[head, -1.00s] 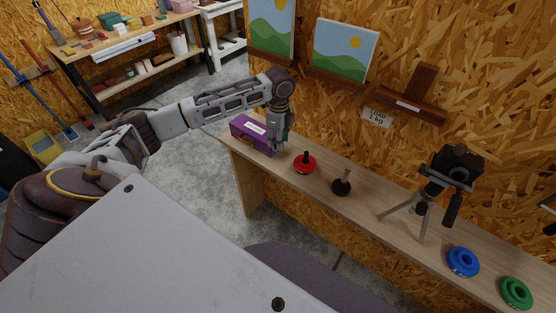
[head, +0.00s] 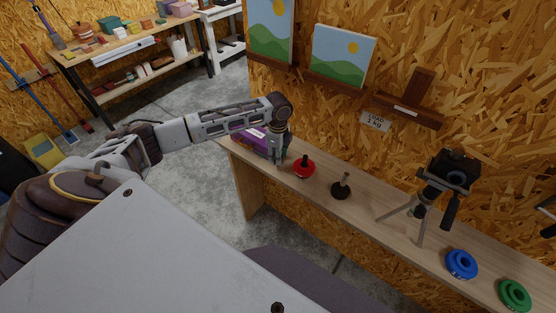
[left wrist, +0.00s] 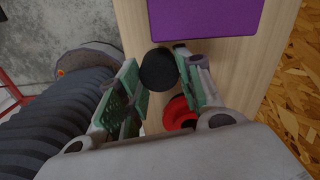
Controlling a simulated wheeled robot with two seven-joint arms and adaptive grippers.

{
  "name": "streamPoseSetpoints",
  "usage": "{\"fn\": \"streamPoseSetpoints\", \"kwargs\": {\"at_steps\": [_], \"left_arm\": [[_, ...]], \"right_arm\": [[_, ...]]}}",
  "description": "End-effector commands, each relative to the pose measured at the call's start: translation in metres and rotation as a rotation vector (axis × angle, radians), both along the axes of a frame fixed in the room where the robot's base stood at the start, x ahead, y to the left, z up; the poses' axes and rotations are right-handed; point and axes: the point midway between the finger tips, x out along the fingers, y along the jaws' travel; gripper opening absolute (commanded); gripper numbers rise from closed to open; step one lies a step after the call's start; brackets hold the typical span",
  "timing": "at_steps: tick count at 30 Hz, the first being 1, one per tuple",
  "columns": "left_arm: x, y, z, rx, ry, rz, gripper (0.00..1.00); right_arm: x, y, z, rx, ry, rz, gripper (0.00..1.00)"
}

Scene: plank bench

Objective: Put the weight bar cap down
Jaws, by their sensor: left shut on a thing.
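My left gripper (head: 279,161) is over the left end of the plank bench, between the purple box and the red weight. In the left wrist view its green-padded fingers (left wrist: 160,88) are closed on a round black cap (left wrist: 158,70), which I take to be the weight bar cap. In the head view the cap is too small to make out. Whether the cap touches the bench is unclear. The red weight (head: 304,169) has a black post and stands just right of the gripper. It is partly hidden in the wrist view (left wrist: 178,114).
The purple box (head: 250,139) lies at the bench's left end, close to the gripper. A black stand (head: 341,187), a tripod device (head: 447,176), a blue weight (head: 462,264) and a green weight (head: 515,294) stand further right. The wooden bench (head: 375,211) has bare stretches between them.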

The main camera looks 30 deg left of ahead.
Motion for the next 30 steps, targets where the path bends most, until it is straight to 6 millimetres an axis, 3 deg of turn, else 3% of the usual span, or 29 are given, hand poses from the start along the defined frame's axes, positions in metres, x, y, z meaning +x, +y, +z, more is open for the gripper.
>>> {"fn": "streamPoseSetpoints", "kwargs": {"at_steps": [9,23,24,28,30], "left_arm": [[0.0,0.0,-0.028,0.0,0.001,-0.001,0.08],[0.0,0.0,-0.033,0.0,0.001,-0.001,0.08],[0.0,0.0,-0.032,0.0,0.001,-0.001,0.41],[0.0,0.0,-0.032,0.001,0.001,-0.001,0.57],[0.0,0.0,-0.032,0.001,0.001,-0.001,0.57]], "right_arm": [[0.0,0.0,0.003,0.0,0.0,0.0,0.61],[0.0,0.002,0.004,0.002,-0.001,-0.001,0.61],[0.0,0.002,0.004,0.002,-0.001,-0.001,0.61],[0.0,0.003,0.004,0.003,0.0,-0.001,0.61],[0.0,0.003,0.004,0.003,0.0,-0.001,0.61]]}}
